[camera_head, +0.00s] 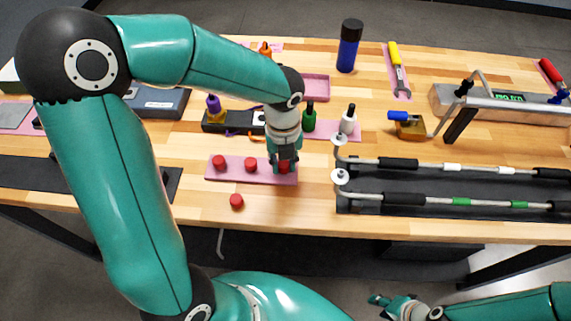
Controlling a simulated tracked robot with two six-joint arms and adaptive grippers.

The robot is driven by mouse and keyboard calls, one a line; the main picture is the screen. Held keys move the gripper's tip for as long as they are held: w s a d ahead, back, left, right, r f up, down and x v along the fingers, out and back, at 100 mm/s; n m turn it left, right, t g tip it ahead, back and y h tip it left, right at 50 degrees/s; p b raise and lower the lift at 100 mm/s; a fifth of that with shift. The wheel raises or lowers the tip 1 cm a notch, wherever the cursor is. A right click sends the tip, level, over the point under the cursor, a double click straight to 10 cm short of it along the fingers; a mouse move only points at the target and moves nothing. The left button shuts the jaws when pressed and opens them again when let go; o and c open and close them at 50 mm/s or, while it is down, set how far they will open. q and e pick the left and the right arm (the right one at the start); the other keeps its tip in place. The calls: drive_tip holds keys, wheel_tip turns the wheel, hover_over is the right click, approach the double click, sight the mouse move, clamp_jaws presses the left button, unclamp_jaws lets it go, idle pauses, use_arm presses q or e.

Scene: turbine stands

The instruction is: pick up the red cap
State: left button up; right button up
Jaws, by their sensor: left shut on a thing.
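Several red caps show in the head view. One red cap (284,167) is between the fingers of my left gripper (284,165), at the right end of a pink mat (268,176). My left gripper points down and is shut on this cap, which its fingers partly hide. Two more red caps, one on the left (219,161) and one in the middle (251,164), sit in a row on the same mat. Another red cap (236,201) lies on the wooden table in front of the mat. My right gripper (378,301) is low at the bottom, off the table; its finger opening is unclear.
Behind the mat stand a green bottle (309,117), a white bottle (348,120) and a purple-topped bottle (213,106). A dark rack with rods (450,207) fills the right front. A blue bottle (349,46) stands at the back. The front table strip near the loose cap is clear.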

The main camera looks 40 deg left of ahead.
sight(284, 163)
use_arm(q)
drive_tip(key=shift+r, duration=0.1)
wheel_tip(284, 163, up, 20)
drive_tip(key=shift+p, duration=0.3)
idle(0.4)
drive_tip(key=o, duration=0.3)
clamp_jaws()
